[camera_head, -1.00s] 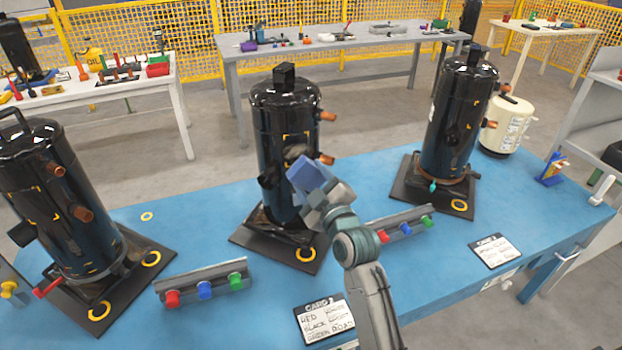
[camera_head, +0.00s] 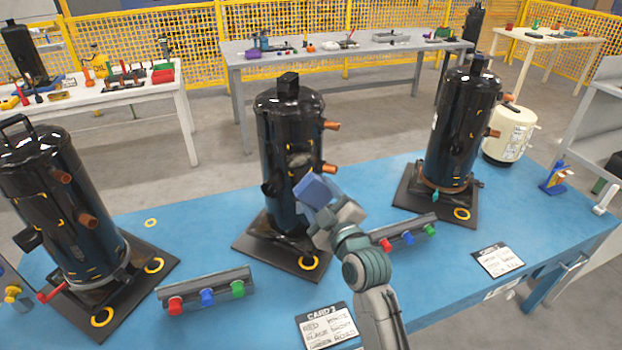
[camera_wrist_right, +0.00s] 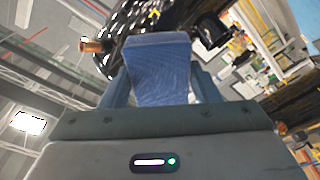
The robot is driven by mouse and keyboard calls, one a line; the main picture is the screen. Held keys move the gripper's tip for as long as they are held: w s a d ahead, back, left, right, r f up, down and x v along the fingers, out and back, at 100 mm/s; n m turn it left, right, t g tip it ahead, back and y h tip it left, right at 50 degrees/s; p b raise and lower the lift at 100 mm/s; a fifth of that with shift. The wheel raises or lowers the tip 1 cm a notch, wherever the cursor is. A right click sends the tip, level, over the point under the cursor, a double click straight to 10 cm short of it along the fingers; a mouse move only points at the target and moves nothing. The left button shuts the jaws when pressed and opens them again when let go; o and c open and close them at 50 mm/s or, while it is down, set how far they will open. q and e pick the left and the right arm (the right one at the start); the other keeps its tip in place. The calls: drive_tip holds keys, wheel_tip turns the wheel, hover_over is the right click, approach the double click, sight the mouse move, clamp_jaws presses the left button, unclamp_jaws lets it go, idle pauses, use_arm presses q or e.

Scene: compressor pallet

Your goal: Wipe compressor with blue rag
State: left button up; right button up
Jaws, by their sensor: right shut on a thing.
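The middle black compressor (camera_head: 285,150) stands upright on a dark base plate on the blue table. A greyish smudge (camera_head: 299,160) shows on its front. My right gripper (camera_head: 325,205) is shut on the blue rag (camera_head: 314,191), which is in front of the compressor's lower right side. In the right wrist view the rag (camera_wrist_right: 160,68) sits between the fingers, with the black compressor (camera_wrist_right: 150,18) behind it. I cannot tell whether the rag touches the compressor. My left gripper is not in view.
Other black compressors stand at the left (camera_head: 60,205) and right (camera_head: 462,125) of the blue table (camera_head: 205,228). Racks with red, blue and green fittings (camera_head: 205,292) and cards (camera_head: 326,326) lie near the front edge. A cream tank (camera_head: 508,135) stands at right.

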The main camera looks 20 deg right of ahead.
approach(301, 165)
drive_tip(key=w, duration=0.2)
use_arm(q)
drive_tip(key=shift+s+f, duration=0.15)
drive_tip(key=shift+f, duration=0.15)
use_arm(e)
drive_tip(key=shift+w+a+r, duration=0.1)
drive_tip(key=shift+w+a, duration=0.1)
drive_tip(key=shift+w, duration=0.35)
drive_tip(key=shift+w+a+r, duration=0.1)
drive_tip(key=shift+w+a, duration=0.15)
drive_tip(key=shift+w, duration=0.35)
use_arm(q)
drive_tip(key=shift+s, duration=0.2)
use_arm(e)
drive_tip(key=shift+w, duration=0.2)
use_arm(q)
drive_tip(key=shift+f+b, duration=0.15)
drive_tip(key=shift+b, duration=0.15)
use_arm(e)
drive_tip(key=shift+w, duration=0.8)
